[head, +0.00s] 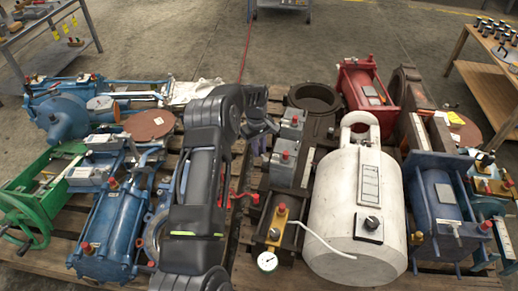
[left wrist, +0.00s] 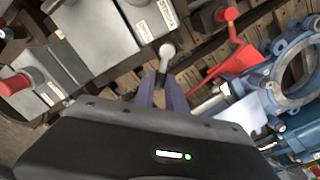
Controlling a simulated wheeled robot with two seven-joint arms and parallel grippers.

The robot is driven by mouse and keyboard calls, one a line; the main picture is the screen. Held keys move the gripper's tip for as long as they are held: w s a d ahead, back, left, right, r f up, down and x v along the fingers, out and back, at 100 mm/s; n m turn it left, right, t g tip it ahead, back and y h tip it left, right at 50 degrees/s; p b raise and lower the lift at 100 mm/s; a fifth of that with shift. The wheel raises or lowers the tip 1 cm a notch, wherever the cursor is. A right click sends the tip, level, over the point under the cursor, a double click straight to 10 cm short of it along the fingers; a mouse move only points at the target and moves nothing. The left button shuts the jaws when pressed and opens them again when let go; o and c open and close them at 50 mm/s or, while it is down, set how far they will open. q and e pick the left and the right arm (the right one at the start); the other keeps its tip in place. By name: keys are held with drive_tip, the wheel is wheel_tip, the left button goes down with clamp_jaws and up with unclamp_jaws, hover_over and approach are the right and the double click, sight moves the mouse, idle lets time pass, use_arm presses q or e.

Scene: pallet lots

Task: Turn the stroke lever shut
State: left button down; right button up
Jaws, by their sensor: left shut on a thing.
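My left gripper (head: 259,146) is at the gap between the grey valve boxes and the blue machines, mostly screened by my own dark wrist in the head view. In the left wrist view its two purple fingers (left wrist: 164,92) are shut around a short lever with a pale round knob (left wrist: 166,51), the likely stroke lever. The knob sticks out past the fingertips. The lever's pivot and its exact angle are hidden. My right gripper is not in view.
A red lever handle (left wrist: 238,57) lies close to the right of the fingers, beside a blue flanged valve (left wrist: 290,75). Grey boxes (left wrist: 95,28) with red knobs stand to the left. A white tank (head: 358,205) and blue cylinder (head: 112,228) crowd the pallet.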

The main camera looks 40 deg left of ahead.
use_arm(q)
drive_tip(key=c, duration=1.4)
unclamp_jaws()
drive_tip(key=shift+o, duration=0.2)
drive_tip(key=shift+r, duration=0.1)
wheel_tip(320, 180, up, 7)
drive_tip(key=shift+s+f+p, duration=0.1)
drive_tip(key=shift+p, duration=1)
drive_tip(key=shift+s+r, duration=0.1)
drive_tip(key=shift+r, duration=0.35)
